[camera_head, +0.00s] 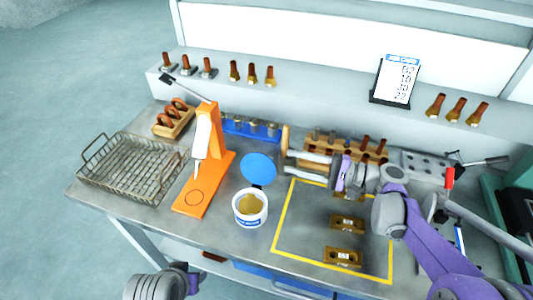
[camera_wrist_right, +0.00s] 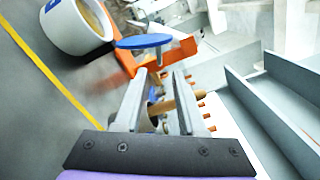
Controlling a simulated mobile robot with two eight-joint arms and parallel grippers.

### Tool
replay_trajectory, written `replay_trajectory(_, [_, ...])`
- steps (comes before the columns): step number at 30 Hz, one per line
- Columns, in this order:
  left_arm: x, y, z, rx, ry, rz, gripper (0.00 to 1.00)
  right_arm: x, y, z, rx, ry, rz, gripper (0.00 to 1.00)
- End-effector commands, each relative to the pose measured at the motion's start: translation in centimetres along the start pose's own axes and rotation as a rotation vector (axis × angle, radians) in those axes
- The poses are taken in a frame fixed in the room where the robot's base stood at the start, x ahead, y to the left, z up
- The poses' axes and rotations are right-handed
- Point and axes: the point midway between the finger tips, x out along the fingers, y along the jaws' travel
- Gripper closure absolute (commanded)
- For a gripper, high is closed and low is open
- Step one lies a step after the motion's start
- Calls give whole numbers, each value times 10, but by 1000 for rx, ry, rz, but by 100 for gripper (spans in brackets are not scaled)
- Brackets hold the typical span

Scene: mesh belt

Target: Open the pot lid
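A white pot (camera_head: 250,210) with a blue label and yellow-brown contents stands on the bench, left of the yellow outline. Its blue round lid (camera_head: 258,168) is raised at the pot's back edge, leaving the mouth uncovered. In the right wrist view the pot (camera_wrist_right: 78,22) is at top left and the lid (camera_wrist_right: 143,42) stands out beside it. My right gripper (camera_head: 287,162) points left, its fingers apart, to the right of the lid and not touching it. In the right wrist view a brown rod shows behind the fingers (camera_wrist_right: 158,82). Only part of my left arm shows; its fingers are out of view.
An orange stand (camera_head: 205,170) with a white tool is left of the pot. A wire basket (camera_head: 130,168) sits at far left. A wooden rack (camera_head: 340,148) with pegs is behind my right gripper. Metal blocks (camera_head: 343,256) lie inside the yellow outline (camera_head: 278,222).

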Motion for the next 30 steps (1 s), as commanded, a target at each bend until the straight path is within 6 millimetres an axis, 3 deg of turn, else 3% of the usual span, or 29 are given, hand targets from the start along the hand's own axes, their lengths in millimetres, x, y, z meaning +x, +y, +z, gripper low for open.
replay_trajectory(6, [-2,0,-2,0,1,0,50,45,0,1,0,-4,3,60])
replay_trajectory(12, [-4,0,-2,0,1,0,50,73,0,0,0,-1,2,60])
replay_trajectory(25, [-4,0,-2,0,1,0,50,84,0,0,-1,2,2,60])
replay_trajectory(30, [-4,0,-2,0,1,0,50,84,0,0,-1,2,2,89])
